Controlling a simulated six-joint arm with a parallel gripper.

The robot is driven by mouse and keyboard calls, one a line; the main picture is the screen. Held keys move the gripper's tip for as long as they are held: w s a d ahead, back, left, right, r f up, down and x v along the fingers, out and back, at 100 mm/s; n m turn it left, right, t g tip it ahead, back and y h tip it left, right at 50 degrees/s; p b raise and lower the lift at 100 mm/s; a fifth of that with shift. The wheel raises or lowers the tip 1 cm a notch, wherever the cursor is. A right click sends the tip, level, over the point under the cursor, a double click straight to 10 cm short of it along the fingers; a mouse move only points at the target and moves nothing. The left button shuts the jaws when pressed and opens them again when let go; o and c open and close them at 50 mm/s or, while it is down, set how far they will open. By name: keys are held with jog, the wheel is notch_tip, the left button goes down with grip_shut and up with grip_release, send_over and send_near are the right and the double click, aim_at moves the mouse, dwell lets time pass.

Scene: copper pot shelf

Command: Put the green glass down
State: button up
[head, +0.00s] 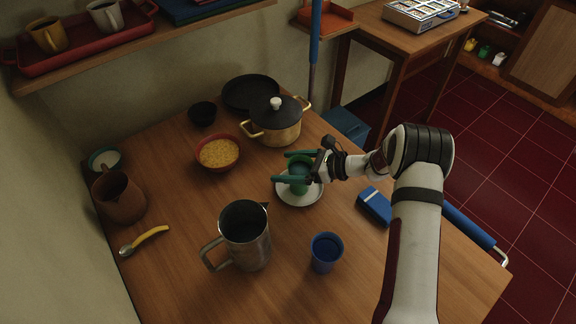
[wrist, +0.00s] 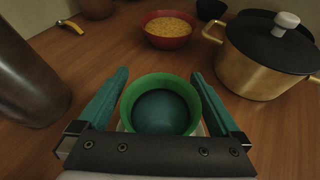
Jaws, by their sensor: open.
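The green glass (head: 299,184) stands upright on a white saucer (head: 288,199) near the middle of the wooden table. In the wrist view the green glass (wrist: 160,87) sits between my gripper's two teal fingers, and its inside looks dark. My gripper (head: 281,167) reaches in from the right in the head view. Its fingers (wrist: 160,84) are open, one on each side of the glass, with a visible gap on both sides. The fingers hide part of the glass in the head view. The saucer is mostly hidden in the wrist view.
A metal jug (head: 257,253) and a blue cup (head: 325,254) stand in front of the saucer. A blue box (head: 374,206) lies to its right. A brass pot (head: 275,132) and a red bowl of yellow grains (head: 219,153) stand behind.

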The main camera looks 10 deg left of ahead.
jog(key=v, duration=1.2)
jog(key=s+a+r+n+g+h, duration=0.25)
jog(key=s+r+n, duration=0.3)
jog(key=s, duration=0.35)
jog(key=s+a+r+n+g+h, duration=0.1)
jog(key=s+r+n+g+h, duration=0.2)
jog(key=s+r, duration=0.4)
jog(key=s+d+n+t+h, duration=0.1)
jog(key=s+d+n+h, duration=0.1)
jog(key=s, duration=0.6)
jog(key=s+d+f+n+t+h, duration=0.1)
jog(key=s+d+n+h, duration=0.2)
jog(key=s, duration=0.6)
jog(key=shift+s+d+f+n+h, duration=0.25)
jog(key=shift+n+h, duration=0.2)
jog(key=shift+n, duration=0.7)
jog(key=shift+t, duration=0.25)
